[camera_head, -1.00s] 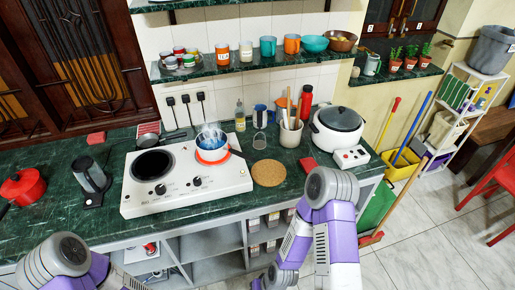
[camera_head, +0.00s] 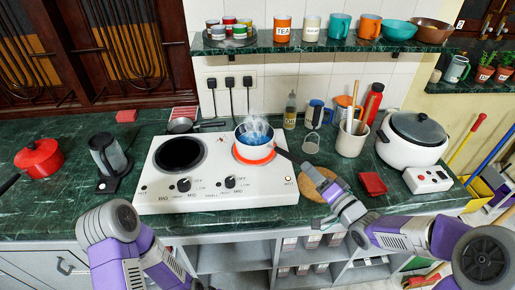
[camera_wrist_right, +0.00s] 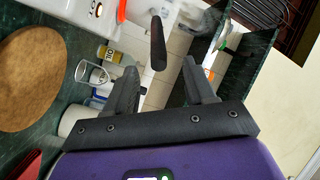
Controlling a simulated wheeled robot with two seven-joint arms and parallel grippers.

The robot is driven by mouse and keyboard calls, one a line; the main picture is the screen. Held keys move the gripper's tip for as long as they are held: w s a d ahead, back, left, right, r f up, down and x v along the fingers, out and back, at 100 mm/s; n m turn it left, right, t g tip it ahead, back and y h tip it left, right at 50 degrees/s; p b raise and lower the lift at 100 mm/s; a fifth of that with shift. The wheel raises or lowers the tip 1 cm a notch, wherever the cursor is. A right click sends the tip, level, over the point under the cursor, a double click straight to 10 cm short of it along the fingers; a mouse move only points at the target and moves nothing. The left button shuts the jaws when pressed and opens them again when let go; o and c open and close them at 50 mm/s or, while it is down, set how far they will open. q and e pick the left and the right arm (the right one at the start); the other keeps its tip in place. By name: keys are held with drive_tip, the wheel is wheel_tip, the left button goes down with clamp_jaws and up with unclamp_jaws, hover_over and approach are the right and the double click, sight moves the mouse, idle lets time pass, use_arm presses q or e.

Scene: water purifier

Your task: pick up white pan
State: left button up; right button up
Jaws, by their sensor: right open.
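The white pan (camera_head: 254,135) sits on the right burner of the white stove, with blue contents and steam. Its dark handle (camera_head: 293,160) points right and toward me. My right gripper (camera_head: 323,185) is just off the handle's end, above the cork mat, and is empty. In the right wrist view, the right gripper's (camera_wrist_right: 160,66) jaws are open and the black handle (camera_wrist_right: 157,43) appears between and beyond the fingertips; I cannot tell if they touch. My left arm shows at the lower left, but its gripper is out of view.
The stove (camera_head: 215,197) has an empty left burner. A round cork mat (camera_head: 318,187), a red item (camera_head: 372,184) and a utensil crock (camera_head: 352,138) are near the right gripper. A rice cooker (camera_head: 413,142) stands further right. A shelf (camera_head: 330,47) hangs above.

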sight(299, 159)
drive_tip(key=b+x, duration=0.1)
drive_tip(key=x, duration=0.1)
drive_tip(key=b+x, duration=0.1)
drive_tip(key=x, duration=0.2)
drive_tip(key=shift+w+a+f, duration=0.2)
drive_tip(key=shift+a+f, duration=0.05)
drive_tip(key=shift+a, duration=0.05)
drive_tip(key=shift+w+a, duration=0.15)
drive_tip(key=shift+w, duration=0.15)
drive_tip(key=shift+c, duration=0.4)
clamp_jaws()
drive_tip(key=shift+r, duration=0.15)
